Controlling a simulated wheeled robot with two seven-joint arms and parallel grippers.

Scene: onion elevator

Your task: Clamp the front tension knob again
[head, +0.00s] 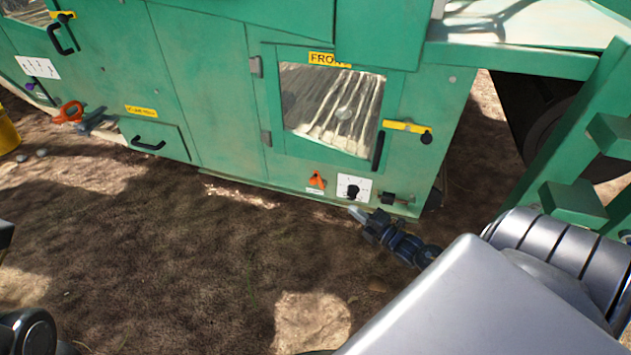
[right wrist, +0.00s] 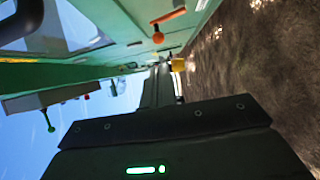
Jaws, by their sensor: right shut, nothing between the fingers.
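The green machine's FRONT panel carries a black knob on a white scale plate (head: 353,190), low under the window. A dark knob or clamp on a short shaft (head: 394,199) sits just right of it, and an orange knob (head: 317,180) to its left. I cannot tell from the picture which is the tension knob or whether it is clamped. My right gripper (head: 358,214) is shut and empty, just below and in front of the scale plate, apparently not touching it. Its dark fingers also show in the right wrist view (right wrist: 162,86). My left gripper is not clearly visible.
A yellow latch (head: 407,128) and black handle (head: 378,151) flank the FRONT window (head: 332,110). A black drawer handle (head: 148,144) and an orange handle (head: 69,113) are farther left. Green steps (head: 575,203) stand at the right. Bare soil (head: 180,260) lies open before the machine.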

